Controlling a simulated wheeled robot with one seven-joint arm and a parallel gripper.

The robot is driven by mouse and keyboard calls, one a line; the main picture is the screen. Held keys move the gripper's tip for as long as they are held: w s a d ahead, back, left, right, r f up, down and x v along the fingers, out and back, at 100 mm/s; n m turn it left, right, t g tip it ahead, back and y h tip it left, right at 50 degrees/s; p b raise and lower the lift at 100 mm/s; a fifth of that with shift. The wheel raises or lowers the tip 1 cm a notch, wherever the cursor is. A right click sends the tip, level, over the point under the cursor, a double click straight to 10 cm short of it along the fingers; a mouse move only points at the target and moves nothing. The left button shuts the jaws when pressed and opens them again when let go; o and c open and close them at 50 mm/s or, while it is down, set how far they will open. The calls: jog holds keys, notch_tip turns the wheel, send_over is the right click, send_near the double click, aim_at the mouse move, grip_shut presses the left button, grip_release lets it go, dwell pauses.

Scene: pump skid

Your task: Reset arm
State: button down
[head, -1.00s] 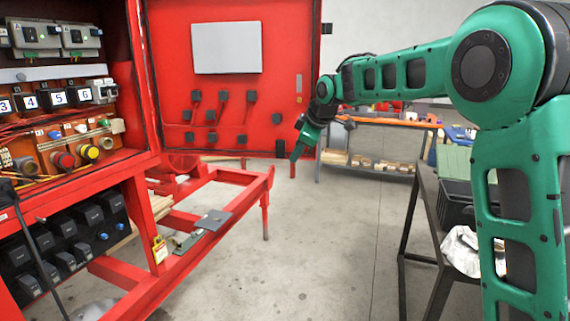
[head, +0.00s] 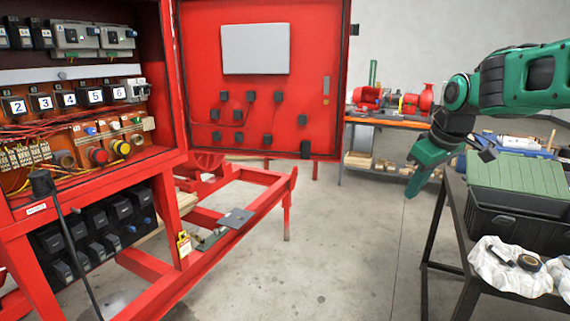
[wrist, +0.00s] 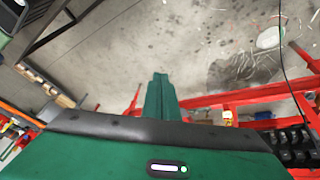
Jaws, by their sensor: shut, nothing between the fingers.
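My green arm reaches in from the right edge of the head view. My gripper (head: 414,188) points down and to the left over open floor, between the red skid frame and the dark table. In the wrist view my gripper's green fingers (wrist: 158,85) lie together with nothing between them. It touches nothing that I can see.
An open red cabinet (head: 85,180) with numbered breakers stands at left, its door (head: 255,125) swung wide. The red skid frame (head: 240,205) juts out below. At right, a dark table bears a black case with a green lid (head: 515,175) and a white cloth (head: 505,275).

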jog(key=s+d+f+m+g, duration=0.1)
jog(key=s+d+f+m, duration=0.2)
jog(key=s, duration=0.8)
jog(key=s+d+f+m+g, duration=0.2)
jog(key=s+f+m, duration=0.3)
jog(key=s, duration=0.6)
jog(key=s+d+f+m+g, duration=0.1)
jog(key=s+d+f+m, duration=0.2)
jog(key=s+f, duration=0.3)
jog(key=s+m, duration=0.1)
jog(key=s, duration=0.4)
jog(key=shift+s+d+g+h, duration=0.2)
jog(key=shift+d+g+h, duration=0.1)
jog(key=shift+d+g, duration=0.1)
